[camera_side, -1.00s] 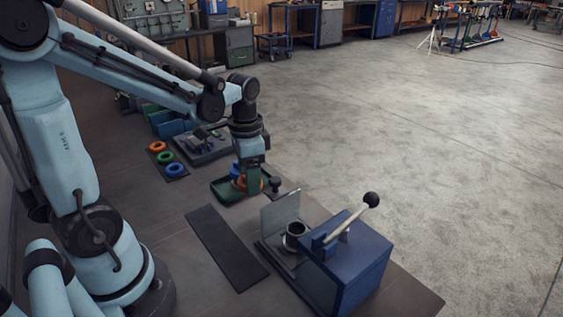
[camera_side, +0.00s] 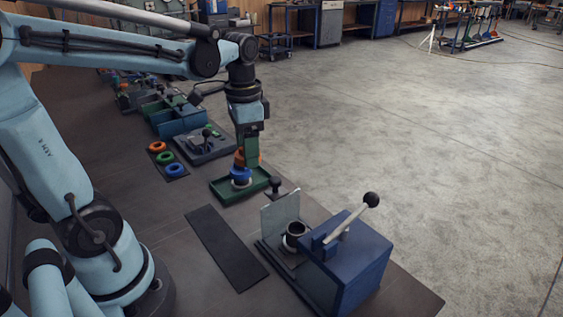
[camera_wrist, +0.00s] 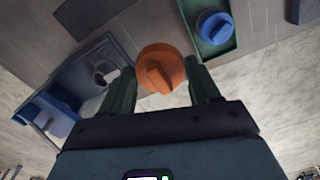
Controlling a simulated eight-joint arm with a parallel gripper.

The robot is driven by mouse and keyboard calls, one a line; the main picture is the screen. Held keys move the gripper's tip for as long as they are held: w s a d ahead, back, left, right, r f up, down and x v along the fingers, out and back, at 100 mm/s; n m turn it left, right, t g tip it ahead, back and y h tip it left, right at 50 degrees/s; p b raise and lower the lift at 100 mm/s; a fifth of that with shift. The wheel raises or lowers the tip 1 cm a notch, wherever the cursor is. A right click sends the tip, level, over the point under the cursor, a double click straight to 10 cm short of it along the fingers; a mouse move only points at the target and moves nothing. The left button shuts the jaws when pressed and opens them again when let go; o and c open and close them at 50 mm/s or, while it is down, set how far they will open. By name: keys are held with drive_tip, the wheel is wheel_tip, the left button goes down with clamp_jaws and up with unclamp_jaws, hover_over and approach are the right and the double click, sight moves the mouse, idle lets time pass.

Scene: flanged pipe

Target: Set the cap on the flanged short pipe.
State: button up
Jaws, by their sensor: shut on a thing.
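My gripper (camera_side: 248,158) is shut on an orange cap (camera_side: 239,157) with a raised grip bar. In the wrist view my gripper (camera_wrist: 162,85) has the orange cap (camera_wrist: 160,68) between its two green fingers. It is lifted above the green tray (camera_side: 227,199). A blue cap (camera_side: 240,177) is in the tray; it also shows in the wrist view (camera_wrist: 213,27). The flanged short pipe (camera_side: 293,236) stands upright and open at the top in a fixture, to the right of and nearer than the tray.
The fixture has a grey upright plate (camera_side: 280,217) and a blue block (camera_side: 350,258) with a black-knobbed lever (camera_side: 352,219). A small black knob (camera_side: 275,183) stands beside the tray. A dark mat (camera_side: 225,247) lies flat, clear. Coloured rings (camera_side: 165,157) lie farther back.

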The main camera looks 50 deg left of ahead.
drive_tip(key=shift+r, duration=0.1)
drive_tip(key=r, duration=0.5)
drive_tip(key=shift+w+d, duration=0.1)
drive_tip(key=shift+d, duration=0.25)
drive_tip(key=d+m, duration=0.6)
drive_tip(key=d, duration=0.8)
hover_over(297, 228)
wheel_tip(297, 228, down, 9)
drive_tip(key=shift+f, duration=0.45)
drive_tip(key=shift+f, duration=1.5)
drive_tip(key=shift+f, duration=0.75)
